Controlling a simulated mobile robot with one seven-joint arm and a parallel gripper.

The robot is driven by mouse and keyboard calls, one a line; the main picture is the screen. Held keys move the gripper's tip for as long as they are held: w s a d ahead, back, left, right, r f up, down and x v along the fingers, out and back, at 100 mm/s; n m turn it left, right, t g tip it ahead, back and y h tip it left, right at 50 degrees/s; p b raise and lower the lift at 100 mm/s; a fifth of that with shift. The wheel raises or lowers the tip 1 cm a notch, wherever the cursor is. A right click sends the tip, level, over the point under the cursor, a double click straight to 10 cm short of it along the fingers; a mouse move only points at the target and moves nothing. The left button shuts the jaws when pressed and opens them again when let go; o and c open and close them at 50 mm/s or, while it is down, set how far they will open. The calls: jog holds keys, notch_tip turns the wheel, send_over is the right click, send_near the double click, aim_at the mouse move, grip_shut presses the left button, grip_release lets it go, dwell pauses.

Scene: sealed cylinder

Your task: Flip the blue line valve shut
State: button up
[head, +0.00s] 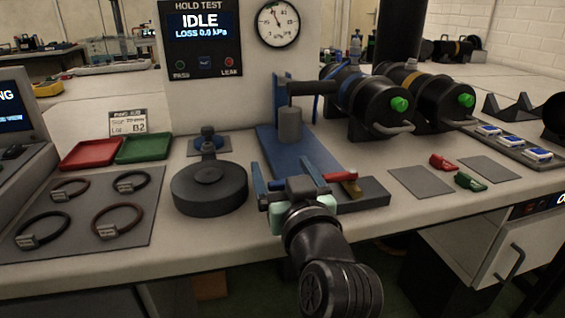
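My gripper (283,170) is in the lower middle of the head view, its two blue fingers spread wide with nothing between them. It is over the front of the blue plate (265,145), which carries a grey cylinder (290,125) beneath a dark arm. Just right of the gripper is a red lever (339,177) beside a brass fitting (352,189), on a dark block (375,194). The right finger is close to the lever; I cannot tell whether they touch. Nothing shows clearly which part is the blue line valve. A blue fitting with a dark knob (208,139) stands farther left.
A round dark disc (209,188) stands left of my gripper. Several rings lie on a grey mat (82,215) at the left. Two black cylinders with green caps (400,103) lie behind right. Red (444,162) and green (470,181) clips lie by grey pads at the right.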

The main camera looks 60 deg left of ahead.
jog(key=shift+d, duration=0.1)
jog(key=p+v, duration=0.2)
jog(key=v, duration=1)
jog(key=shift+d, duration=0.4)
jog(key=shift+s, duration=0.1)
jog(key=w+d+r+m+t+h, duration=0.3)
jog(key=w+d+r+m+t, duration=0.15)
jog(key=d+r+t, duration=0.3)
jog(key=w+d+r+m+t+h, duration=0.3)
jog(key=w+d+r+t, duration=0.35)
jog(key=r, duration=0.25)
jog(key=s+d+r+m+t+h, duration=0.3)
jog(key=d+r+t+h, duration=0.15)
jog(key=d+r, duration=0.2)
jog(key=s+d+r+m+t+h, duration=0.3)
jog(key=d+r+h, duration=0.3)
jog(key=r, duration=0.1)
notch_tip(320, 180, up, 38)
jog(key=p, duration=3.9)
jog(key=shift+w+f, duration=0.2)
jog(key=shift+w, duration=0.1)
